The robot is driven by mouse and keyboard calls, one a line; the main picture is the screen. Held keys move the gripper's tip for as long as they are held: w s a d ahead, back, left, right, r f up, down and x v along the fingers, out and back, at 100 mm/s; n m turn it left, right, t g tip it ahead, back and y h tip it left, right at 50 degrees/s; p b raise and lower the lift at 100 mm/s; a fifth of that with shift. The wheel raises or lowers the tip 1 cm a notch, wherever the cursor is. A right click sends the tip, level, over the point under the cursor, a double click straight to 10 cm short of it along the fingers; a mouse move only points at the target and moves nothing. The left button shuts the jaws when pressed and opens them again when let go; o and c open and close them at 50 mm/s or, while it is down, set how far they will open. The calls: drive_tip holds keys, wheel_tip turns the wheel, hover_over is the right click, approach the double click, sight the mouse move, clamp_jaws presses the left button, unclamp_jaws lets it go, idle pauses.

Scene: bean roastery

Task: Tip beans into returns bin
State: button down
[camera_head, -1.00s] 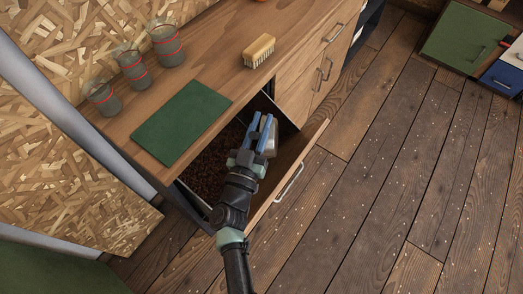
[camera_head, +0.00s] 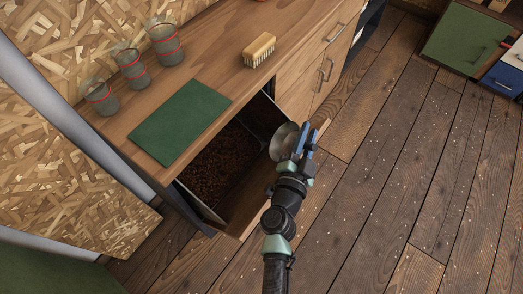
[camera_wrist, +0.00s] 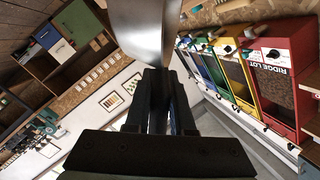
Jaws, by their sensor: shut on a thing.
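My gripper (camera_head: 308,152) is shut on a grey metal scoop (camera_head: 284,140), whose rounded shape shows just in front of the fingers. The scoop also fills the top middle of the wrist view (camera_wrist: 147,28). The scoop is tilted, and I cannot tell whether any beans are in it. An open drawer-like bin (camera_head: 243,203) pulls out from under the counter and holds dark brown beans (camera_head: 214,166). My gripper and scoop are over the right end of the bin's front, to the right of the beans. No label shows on this bin.
On the wooden counter (camera_head: 215,60) lie a green mat (camera_head: 180,122) and a brush (camera_head: 259,50). Glass jars with red bands (camera_head: 166,46) stand at the back left. The plank floor on the right is clear. Coloured dispensers (camera_wrist: 245,75) show in the wrist view.

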drive_tip(key=d+f+m+y+b, duration=0.1)
drive_tip(key=d+f+m+b, duration=0.1)
drive_tip(key=d+f+m, duration=0.1)
drive_tip(key=s+d+f+m+g+y+b, duration=0.1)
drive_tip(key=d+f+m+b, duration=0.2)
drive_tip(key=d, duration=0.5)
drive_tip(key=shift+d+f+m, duration=0.25)
drive_tip(key=shift+f+m, duration=0.55)
drive_tip(key=shift+m, duration=0.6)
